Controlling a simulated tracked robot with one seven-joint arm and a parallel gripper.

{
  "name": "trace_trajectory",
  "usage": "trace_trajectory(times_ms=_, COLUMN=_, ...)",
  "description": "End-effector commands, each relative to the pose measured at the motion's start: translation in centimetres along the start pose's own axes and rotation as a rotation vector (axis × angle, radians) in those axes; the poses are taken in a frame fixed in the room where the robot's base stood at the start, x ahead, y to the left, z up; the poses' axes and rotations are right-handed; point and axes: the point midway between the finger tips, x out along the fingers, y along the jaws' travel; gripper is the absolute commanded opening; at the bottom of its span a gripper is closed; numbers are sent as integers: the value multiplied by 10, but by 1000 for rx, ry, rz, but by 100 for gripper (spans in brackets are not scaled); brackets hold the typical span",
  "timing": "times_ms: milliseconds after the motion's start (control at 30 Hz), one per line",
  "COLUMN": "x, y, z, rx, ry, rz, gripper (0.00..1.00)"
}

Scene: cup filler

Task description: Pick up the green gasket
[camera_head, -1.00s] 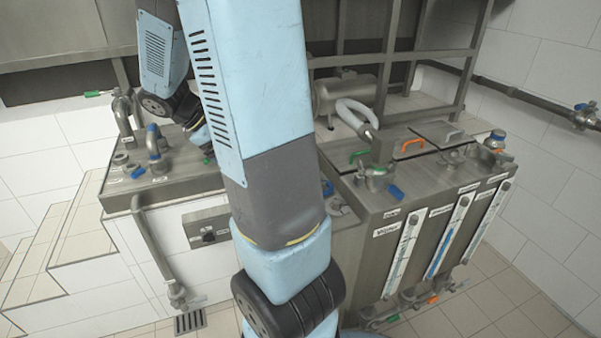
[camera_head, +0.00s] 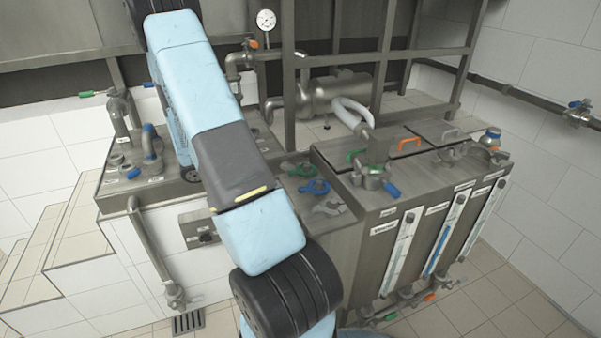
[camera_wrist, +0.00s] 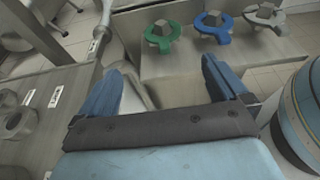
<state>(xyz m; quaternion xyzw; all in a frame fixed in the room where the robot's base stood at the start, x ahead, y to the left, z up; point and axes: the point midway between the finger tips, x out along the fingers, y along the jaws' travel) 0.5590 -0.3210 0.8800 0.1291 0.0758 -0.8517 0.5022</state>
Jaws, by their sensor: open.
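The green gasket (camera_wrist: 163,41) is a flat ring with a tab. It lies around a grey peg on a metal ledge near the top of the wrist view. It also shows in the head view (camera_head: 303,170), just right of my arm. My gripper (camera_wrist: 163,66) has its two blue fingers spread wide with nothing between them. In the wrist view the gasket appears beyond the fingertips, between their directions and apart from them.
A blue gasket (camera_wrist: 213,29) and a grey gasket (camera_wrist: 265,17) sit around pegs beside the green one. A metal tank (camera_head: 370,215) with handled lids stands to the right. A steel frame (camera_head: 288,75) and white hose (camera_head: 352,112) rise behind the ledge.

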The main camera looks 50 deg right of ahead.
Motion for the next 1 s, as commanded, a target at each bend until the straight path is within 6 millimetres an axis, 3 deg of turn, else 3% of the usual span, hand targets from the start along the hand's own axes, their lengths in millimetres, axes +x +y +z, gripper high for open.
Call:
trace_trajectory(times_ms=433, x=68, y=-1, z=0, rx=-2, ry=-2, rz=-2, gripper=100)
trace_trajectory(times_ms=767, x=90, y=-1, z=-1, rx=-2, ry=-1, rz=-1, gripper=100)
trace_trajectory(times_ms=1000, x=119, y=-6, z=-1, rx=-2, ry=0, rz=-2, gripper=100)
